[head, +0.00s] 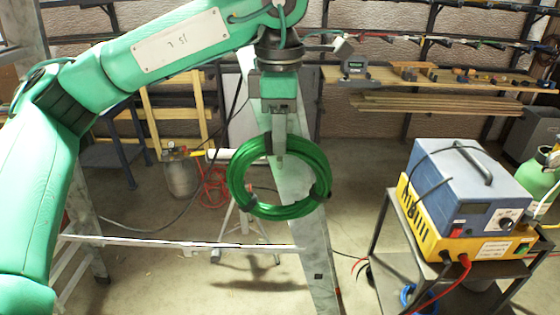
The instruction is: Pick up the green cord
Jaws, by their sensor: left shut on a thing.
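The green cord (236,190) is a round coil bound with dark bands. It hangs in the air near the middle of the head view. My left gripper (279,155) comes down from above, and its fingers are shut on the top part of the coil. The coil hangs below the fingers, in front of a grey upright beam. What it might touch behind is hard to tell. My right gripper is not in view.
A cart (385,232) at the right carries a blue and yellow machine (470,190) with cables. A workbench (440,85) with tools and wooden strips stands at the back. A metal ladder-like frame (180,243) is at the lower left. Floor shows between them.

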